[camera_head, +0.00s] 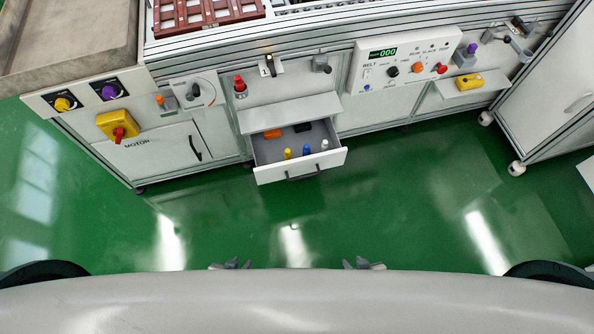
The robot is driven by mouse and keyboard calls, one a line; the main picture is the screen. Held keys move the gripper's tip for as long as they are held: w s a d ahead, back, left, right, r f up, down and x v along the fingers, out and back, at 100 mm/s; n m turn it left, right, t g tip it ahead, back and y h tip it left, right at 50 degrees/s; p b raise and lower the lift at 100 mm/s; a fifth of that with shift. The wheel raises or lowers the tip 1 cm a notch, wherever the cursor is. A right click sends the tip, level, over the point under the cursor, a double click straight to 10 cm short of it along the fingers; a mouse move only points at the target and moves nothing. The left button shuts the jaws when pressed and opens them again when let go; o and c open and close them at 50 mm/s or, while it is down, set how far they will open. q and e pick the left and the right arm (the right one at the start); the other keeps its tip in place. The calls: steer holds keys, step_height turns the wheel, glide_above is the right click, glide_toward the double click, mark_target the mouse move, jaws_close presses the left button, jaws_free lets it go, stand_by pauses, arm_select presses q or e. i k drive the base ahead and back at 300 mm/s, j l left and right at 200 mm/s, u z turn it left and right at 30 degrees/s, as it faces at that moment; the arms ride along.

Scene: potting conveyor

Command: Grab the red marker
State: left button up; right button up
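I cannot tell for certain which thing is the red marker. An open drawer (316,166) under the conveyor holds small upright yellow (287,153), blue (306,150) and white (324,145) pieces that look like markers. An orange-red piece (272,133) lies at its back left, beside a dark piece (303,127). A red upright piece (239,85) sits on the front panel above and left of the drawer. My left gripper (238,264) and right gripper (352,264) show only as tips at the bottom edge, far from the drawer. Their opening is unclear.
A grey shelf flap (290,114) overhangs the drawer's back. A yellow switch box (117,126) with a red knob is at left. The belt control panel (406,58) is at right, with a yellow piece (468,81) beyond it. Green floor (360,215) before the drawer is clear.

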mark_target(239, 87)
steer(key=u, duration=1.15)
steer(key=i+l, duration=0.1)
steer(key=l, duration=0.65)
steer(key=i+l, duration=0.1)
steer(key=l, duration=0.6)
steer(key=i+l, duration=0.1)
steer(key=l, duration=0.65)
